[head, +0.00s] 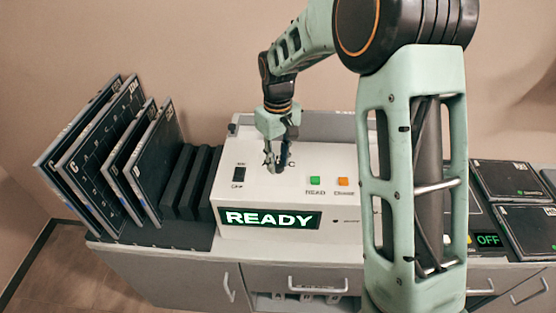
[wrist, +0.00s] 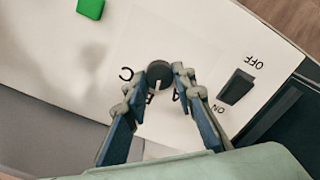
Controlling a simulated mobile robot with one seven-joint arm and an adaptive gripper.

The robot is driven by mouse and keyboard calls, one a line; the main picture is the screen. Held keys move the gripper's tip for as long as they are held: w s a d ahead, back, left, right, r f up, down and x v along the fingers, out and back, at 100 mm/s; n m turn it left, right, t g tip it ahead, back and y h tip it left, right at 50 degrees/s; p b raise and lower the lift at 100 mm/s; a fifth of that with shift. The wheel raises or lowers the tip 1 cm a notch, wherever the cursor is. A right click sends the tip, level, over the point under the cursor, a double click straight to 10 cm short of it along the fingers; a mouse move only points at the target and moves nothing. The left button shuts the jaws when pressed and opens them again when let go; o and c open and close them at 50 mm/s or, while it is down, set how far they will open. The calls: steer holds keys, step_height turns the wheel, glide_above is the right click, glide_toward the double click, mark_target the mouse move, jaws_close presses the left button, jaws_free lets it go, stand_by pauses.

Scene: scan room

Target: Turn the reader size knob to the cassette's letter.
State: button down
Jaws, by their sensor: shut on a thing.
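The size knob (wrist: 158,72) is a small dark round knob on the white top of the reader (head: 290,190). In the wrist view, a letter C stands to its left and other letters, partly covered by my fingers, stand below it. My gripper (wrist: 160,80) is shut on the knob, one finger on either side. In the head view my gripper (head: 277,162) comes down on the reader's panel and hides the knob. The pointer's exact direction is not clear.
A READY display (head: 270,219) is lit on the reader's front. Near the knob are an ON/OFF rocker switch (wrist: 236,86), a green button (head: 315,181) and an orange button (head: 343,182). More flat dark cassettes (head: 508,180) lie at the right by an OFF display (head: 488,240).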

mark_target(277, 164)
steer(key=n, duration=0.4)
steer(key=shift+r+n, duration=0.1)
steer(key=shift+n, duration=0.2)
steer(key=shift+n+p, duration=0.65)
steer(key=shift+n, duration=1.65)
steer(key=c, duration=1.6)
jaws_free()
step_height(277, 164, up, 12)
